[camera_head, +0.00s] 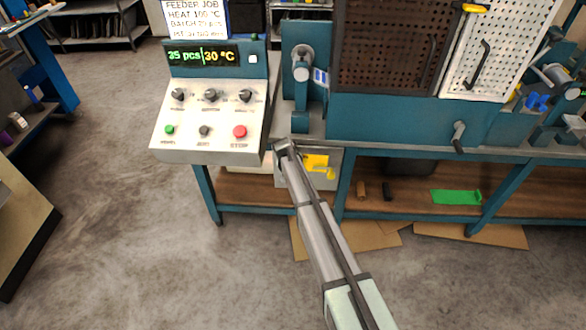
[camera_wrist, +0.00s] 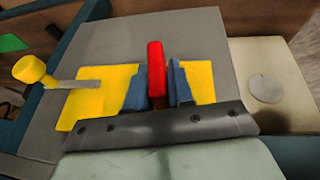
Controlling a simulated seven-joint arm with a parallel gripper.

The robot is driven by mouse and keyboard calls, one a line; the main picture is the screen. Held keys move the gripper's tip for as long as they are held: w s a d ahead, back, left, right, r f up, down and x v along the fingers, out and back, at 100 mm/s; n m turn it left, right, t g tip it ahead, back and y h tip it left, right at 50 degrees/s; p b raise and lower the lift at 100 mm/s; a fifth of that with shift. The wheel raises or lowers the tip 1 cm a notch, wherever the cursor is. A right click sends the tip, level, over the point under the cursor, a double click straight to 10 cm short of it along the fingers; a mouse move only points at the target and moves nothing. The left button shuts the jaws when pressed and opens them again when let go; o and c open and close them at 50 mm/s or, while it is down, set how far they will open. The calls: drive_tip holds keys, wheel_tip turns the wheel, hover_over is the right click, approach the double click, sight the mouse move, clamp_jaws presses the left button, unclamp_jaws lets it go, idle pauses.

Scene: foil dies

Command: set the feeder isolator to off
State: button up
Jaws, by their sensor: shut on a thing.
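The feeder isolator is a grey box (camera_head: 320,182) under the bench edge with a yellow plate (camera_head: 316,161) on its face. In the wrist view the same yellow plate (camera_wrist: 92,98) carries a red handle (camera_wrist: 156,62), which points up in the picture. My gripper (camera_wrist: 158,80) is shut on the red handle, one blue-grey finger on each side. In the head view my gripper (camera_head: 284,148) is at the box's left part and hides the handle. Lettering for on or off cannot be read.
A yellow knob (camera_wrist: 30,70) on a short rod stands beside the plate. The control panel (camera_head: 205,120) with dials, buttons and a display reading 35 pcs and 30 °C sits just left. A green piece (camera_head: 456,197) lies on the lower shelf.

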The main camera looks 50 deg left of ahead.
clamp_jaws()
drive_tip(key=shift+t+h, duration=0.5)
drive_tip(key=o, duration=0.7)
unclamp_jaws()
drive_tip(key=shift+c, duration=0.2)
drive_tip(key=shift+r, duration=0.1)
